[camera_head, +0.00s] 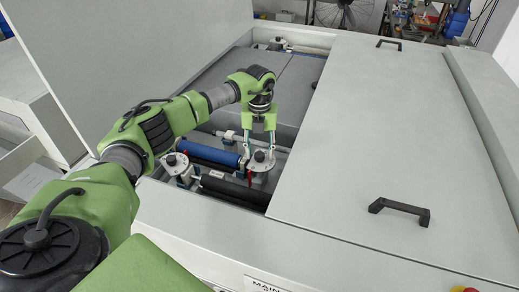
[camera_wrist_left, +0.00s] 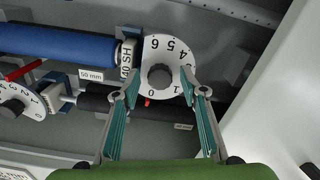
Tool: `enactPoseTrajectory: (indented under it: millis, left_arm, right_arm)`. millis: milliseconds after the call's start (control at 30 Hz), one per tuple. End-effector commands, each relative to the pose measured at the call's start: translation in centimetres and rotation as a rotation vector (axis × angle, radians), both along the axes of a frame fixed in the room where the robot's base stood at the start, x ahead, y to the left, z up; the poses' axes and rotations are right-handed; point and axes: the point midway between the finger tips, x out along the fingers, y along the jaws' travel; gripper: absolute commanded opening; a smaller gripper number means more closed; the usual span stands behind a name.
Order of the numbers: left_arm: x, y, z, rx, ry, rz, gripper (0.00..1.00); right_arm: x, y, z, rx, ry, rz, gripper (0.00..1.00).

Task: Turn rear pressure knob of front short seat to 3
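A round white dial (camera_wrist_left: 168,52) with numbers and a dark centre knob (camera_wrist_left: 160,77) is in the middle of the left wrist view. A small red pointer (camera_wrist_left: 147,102) shows at its rim near the 0. The same dial (camera_head: 261,164) shows in the head view inside the open bay. My left gripper (camera_wrist_left: 159,94) is open, its fingertips on either side of the dial's near part and apart from the centre knob. It also shows in the head view (camera_head: 260,146), reaching down over the dial. Contact cannot be told. My right gripper is not in view.
A second dial (camera_head: 175,163) stands to the left; it also shows in the left wrist view (camera_wrist_left: 18,101). A blue roller (camera_head: 208,154) and a black roller (camera_head: 230,188) lie beside the dials. A closed light panel with a black handle (camera_head: 399,211) borders the bay on the right.

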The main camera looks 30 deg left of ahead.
Motion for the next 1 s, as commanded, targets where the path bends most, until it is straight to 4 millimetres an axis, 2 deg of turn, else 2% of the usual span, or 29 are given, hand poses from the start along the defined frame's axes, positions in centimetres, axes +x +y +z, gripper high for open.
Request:
enactPoseTrajectory:
  millis: [167,200,333,667,1000]
  left_arm:
    - [0.0,0.0,-0.1,0.001,0.000,0.000,0.39]
    - [0.0,0.0,-0.1,0.001,0.000,0.000,0.34]
    - [0.0,0.0,0.0,0.001,0.000,0.000,0.01]
    - [0.0,0.0,-0.1,0.000,0.001,-0.020,0.01]
    - [0.0,0.1,-0.2,0.002,0.001,-0.208,0.01]
  right_arm:
    - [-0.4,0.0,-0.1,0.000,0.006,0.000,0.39]
    - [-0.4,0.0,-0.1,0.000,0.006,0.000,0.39]
    - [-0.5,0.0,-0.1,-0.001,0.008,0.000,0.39]
    - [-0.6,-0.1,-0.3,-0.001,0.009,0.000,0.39]
    - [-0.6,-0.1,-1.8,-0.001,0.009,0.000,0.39]
